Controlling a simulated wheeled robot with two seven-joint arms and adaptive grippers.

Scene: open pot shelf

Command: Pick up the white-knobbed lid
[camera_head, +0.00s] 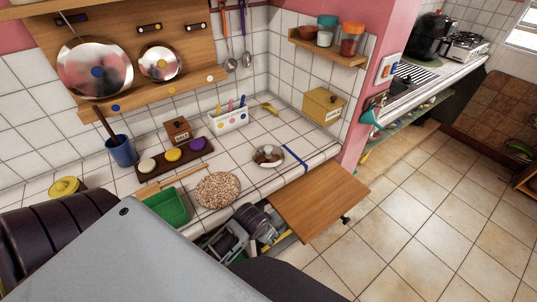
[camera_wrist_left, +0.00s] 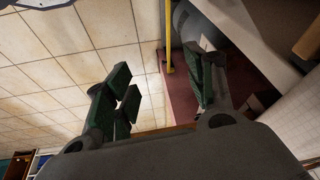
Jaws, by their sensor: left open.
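A small shiny metal lid (camera_head: 268,156) with a pale, whitish knob lies on the white tiled counter, left of a blue stripe. Floor tiles fill much of that view; no lid shows there.
A round speckled mat (camera_head: 218,190), a green bin (camera_head: 170,207) and a tray with three coloured knobs (camera_head: 175,159) sit left of the lid. A wooden board (camera_head: 318,202) juts from the counter front. Open floor lies at right.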

